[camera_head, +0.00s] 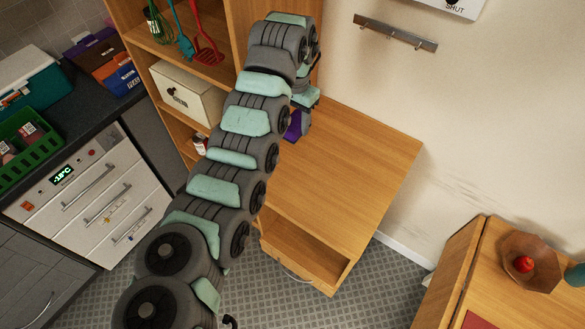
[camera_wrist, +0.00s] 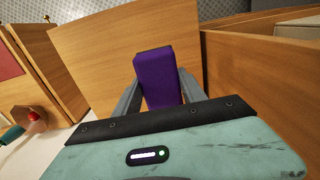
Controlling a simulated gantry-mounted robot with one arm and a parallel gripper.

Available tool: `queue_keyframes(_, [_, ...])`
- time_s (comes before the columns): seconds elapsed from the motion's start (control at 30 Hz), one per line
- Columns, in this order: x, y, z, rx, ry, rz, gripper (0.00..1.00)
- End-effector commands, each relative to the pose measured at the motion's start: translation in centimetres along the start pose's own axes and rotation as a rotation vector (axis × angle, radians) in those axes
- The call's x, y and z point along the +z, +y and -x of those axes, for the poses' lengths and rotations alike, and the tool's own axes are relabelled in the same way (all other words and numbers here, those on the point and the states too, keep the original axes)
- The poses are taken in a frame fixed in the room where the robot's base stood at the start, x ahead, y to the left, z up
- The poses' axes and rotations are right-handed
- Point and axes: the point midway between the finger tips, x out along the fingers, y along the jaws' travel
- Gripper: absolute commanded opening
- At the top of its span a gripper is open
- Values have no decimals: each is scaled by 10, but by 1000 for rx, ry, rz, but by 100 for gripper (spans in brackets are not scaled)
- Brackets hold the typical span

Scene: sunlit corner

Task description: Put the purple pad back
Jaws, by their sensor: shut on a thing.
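The purple pad (camera_wrist: 155,72) is a block with flat faces, held between the two grey fingers of my gripper (camera_wrist: 160,92) in the wrist view. In the head view a small part of the purple pad (camera_head: 293,126) shows beside my arm, over the back left of the wooden desk (camera_head: 345,165). The rest of it is hidden by my arm. My gripper is shut on the pad. I cannot tell whether the pad touches the desktop.
An open drawer (camera_head: 305,255) juts from the desk's front. A wooden shelf unit (camera_head: 115,20) with utensils and a cream box (camera_head: 188,95) stands left of the desk. A second wooden table with a bowl (camera_head: 530,260) is at right. Most of the desktop is clear.

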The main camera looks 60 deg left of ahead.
Motion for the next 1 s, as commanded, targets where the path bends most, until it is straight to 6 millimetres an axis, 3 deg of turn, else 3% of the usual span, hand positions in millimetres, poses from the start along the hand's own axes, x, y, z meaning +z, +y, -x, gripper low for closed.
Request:
queue_keyframes(0.8, [1,1,-139,2,-4,-2,16])
queue_keyframes(1.0, [0,1,-152,-1,-1,-1,16])
